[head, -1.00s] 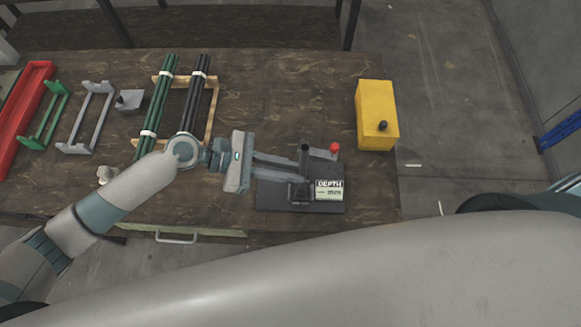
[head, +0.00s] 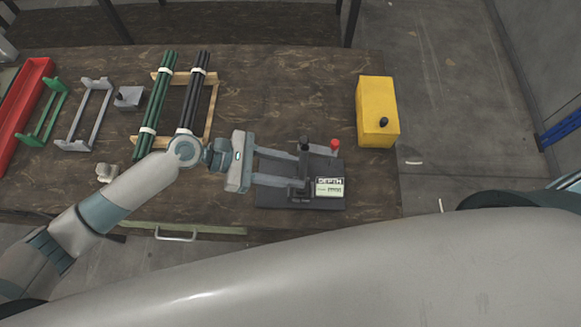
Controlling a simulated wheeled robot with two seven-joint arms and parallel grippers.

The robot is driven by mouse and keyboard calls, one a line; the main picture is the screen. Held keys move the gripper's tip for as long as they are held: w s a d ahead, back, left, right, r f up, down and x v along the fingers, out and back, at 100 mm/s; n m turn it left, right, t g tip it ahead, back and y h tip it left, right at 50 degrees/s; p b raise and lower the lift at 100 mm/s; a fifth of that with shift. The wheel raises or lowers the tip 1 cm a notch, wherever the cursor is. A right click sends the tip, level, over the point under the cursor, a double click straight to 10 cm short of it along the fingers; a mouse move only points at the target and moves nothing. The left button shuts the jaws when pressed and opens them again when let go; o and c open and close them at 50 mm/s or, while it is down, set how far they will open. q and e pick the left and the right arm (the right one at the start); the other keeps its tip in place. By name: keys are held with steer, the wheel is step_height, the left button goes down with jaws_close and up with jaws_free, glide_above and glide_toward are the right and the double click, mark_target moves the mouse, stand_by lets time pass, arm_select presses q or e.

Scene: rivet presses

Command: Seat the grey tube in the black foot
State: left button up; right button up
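My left gripper (head: 303,168) reaches in from the left over the press station. Dark grey tubes (head: 195,95) lie in a wooden rack (head: 212,112). My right gripper is out of view.
Green tubes (head: 158,95) share the rack. A yellow box (head: 376,100) with a black knob stands at the table's right end. A grey bracket (head: 87,115), a green bracket (head: 43,113), a red tray (head: 22,100) and a small grey block (head: 129,98) are at left.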

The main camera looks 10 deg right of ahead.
arm_select(q)
steer(key=shift+a, duration=0.1)
steer(key=b+v, duration=0.5)
steer(key=v, duration=1.2)
steer(key=shift+r, duration=0.15)
steer(key=shift+s, duration=0.1)
stand_by(0.6)
